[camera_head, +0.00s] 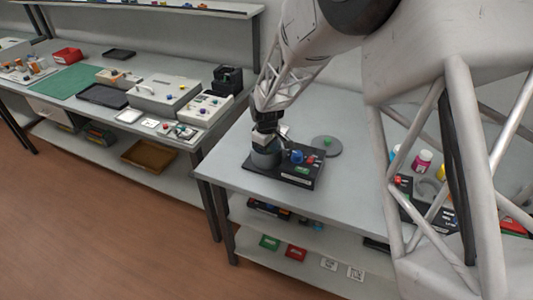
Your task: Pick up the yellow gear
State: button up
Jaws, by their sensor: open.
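My gripper (266,141) points down at the left end of a black base (285,179) on the near grey table. It is just above or around a grey round part (266,158); I cannot tell whether they touch. Its fingers are small and dark here, and I see nothing held. I cannot make out a yellow gear for certain. A small yellow item (441,172) shows through my arm's frame at the right, but its shape is unclear. A blue part (297,157) and a small red part (309,157) sit on the black base.
A grey disc (328,151) with a green piece lies behind the base. The table's left front is clear. A second bench (60,105) with trays and devices stands at the left.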

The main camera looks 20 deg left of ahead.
jog(key=c, duration=0.7)
jog(key=shift+r, duration=5)
